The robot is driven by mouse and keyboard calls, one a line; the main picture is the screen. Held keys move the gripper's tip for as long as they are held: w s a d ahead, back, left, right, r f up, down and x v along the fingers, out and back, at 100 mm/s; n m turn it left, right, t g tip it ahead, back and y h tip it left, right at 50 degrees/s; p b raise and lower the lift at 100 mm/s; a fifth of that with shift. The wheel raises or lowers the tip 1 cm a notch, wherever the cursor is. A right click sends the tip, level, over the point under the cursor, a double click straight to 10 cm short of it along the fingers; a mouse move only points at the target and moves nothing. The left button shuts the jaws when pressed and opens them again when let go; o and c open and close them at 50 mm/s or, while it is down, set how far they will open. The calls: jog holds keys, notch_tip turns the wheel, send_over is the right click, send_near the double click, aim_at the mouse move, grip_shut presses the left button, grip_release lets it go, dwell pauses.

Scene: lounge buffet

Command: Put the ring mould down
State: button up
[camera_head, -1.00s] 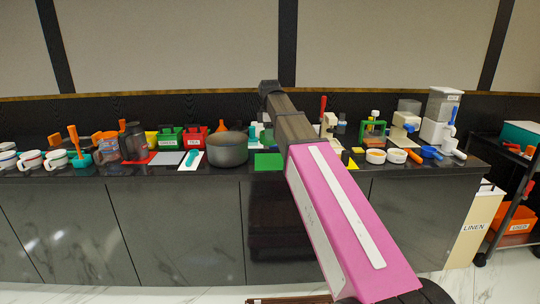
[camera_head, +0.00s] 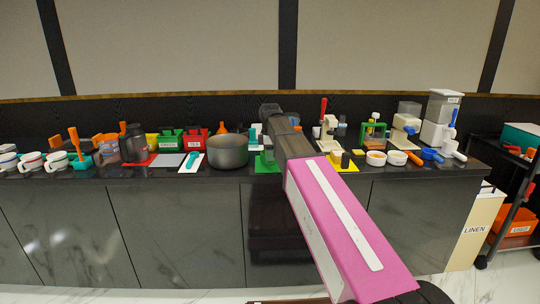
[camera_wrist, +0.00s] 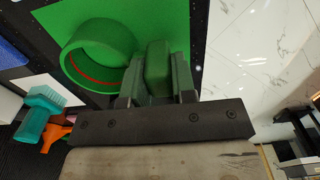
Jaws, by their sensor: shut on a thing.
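The ring mould (camera_wrist: 72,51) is a green round ring with a red line inside, at the upper left of the wrist view. A green block-like grip (camera_wrist: 158,67) stands beside the ring. My gripper (camera_wrist: 157,88) is shut on this grip. The ring is over a flat green mat (camera_wrist: 160,15), and I cannot tell whether it touches it. In the head view the green mat (camera_head: 262,169) lies at the counter's front edge, right of the grey pot. My arm partly hides the spot there.
The large grey pot (camera_head: 227,151) stands just left of the green mat. A teal brush (camera_wrist: 38,112) lies left of the ring in the wrist view. A yellow mat (camera_head: 344,163) with a dark item is right of my arm. The counter is crowded; its front edge is close.

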jog(key=o, duration=0.9)
notch_tip(320, 180, up, 12)
jog(key=shift+r, duration=0.15)
